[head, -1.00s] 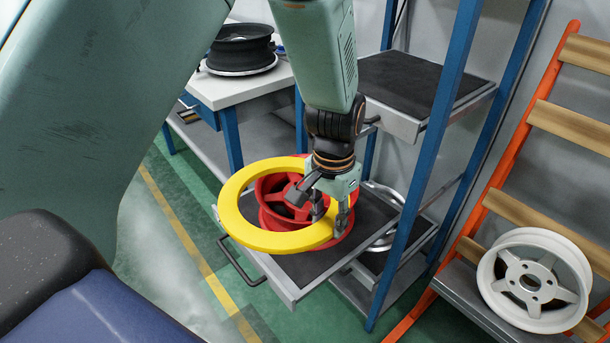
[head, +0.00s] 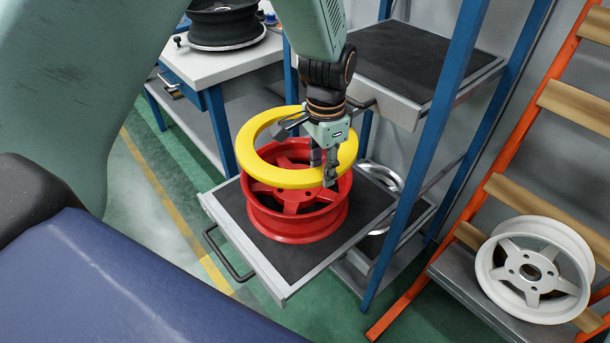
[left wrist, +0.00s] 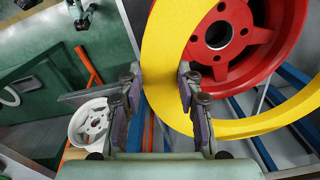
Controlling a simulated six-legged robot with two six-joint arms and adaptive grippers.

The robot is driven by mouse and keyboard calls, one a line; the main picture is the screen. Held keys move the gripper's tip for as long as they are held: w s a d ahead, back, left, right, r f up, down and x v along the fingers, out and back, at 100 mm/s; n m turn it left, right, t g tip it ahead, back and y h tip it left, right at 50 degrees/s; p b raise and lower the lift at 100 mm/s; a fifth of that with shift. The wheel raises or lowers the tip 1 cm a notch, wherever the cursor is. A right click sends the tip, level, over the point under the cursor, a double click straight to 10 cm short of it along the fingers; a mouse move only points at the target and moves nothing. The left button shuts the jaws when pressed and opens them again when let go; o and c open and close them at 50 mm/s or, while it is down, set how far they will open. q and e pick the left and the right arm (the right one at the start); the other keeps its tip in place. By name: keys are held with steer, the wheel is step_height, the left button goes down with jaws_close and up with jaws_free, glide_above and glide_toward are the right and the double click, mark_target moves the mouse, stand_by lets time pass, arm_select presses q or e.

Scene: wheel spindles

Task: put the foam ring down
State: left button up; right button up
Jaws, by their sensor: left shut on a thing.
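The yellow foam ring (head: 247,149) is held level by my left gripper (head: 324,172), which is shut on its near right rim. In the head view the ring overlaps the upper part of a red wheel (head: 300,224). The red wheel lies flat on the dark mat of a pulled-out shelf (head: 262,262). In the left wrist view the ring (left wrist: 163,45) passes between the fingers (left wrist: 158,105), and the red wheel (left wrist: 285,25) shows through its opening. The ring appears to be above the wheel; I cannot tell whether they touch. My right gripper is not in view.
Blue rack posts (head: 425,160) stand close to the right of the shelf. An upper drawer (head: 420,60) is behind my left gripper. A white wheel (head: 530,270) rests on an orange rack at right. A black wheel (head: 222,25) is on a white table at back left.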

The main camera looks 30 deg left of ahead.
arm_select(q)
step_height(320, 180, down, 6)
steer(key=shift+a+r+b, duration=0.15)
steer(key=shift+r+b, duration=0.05)
steer(key=shift+b, duration=0.15)
steer(key=shift+f, duration=0.25)
steer(key=f, duration=0.2)
steer(key=shift+s+f+b, duration=0.3)
steer(key=shift+s+f, duration=0.05)
steer(key=shift+f, duration=0.2)
steer(key=shift+w, duration=0.2)
steer(key=o, duration=0.6)
steer(key=shift+f, duration=0.1)
steer(key=o, duration=0.4)
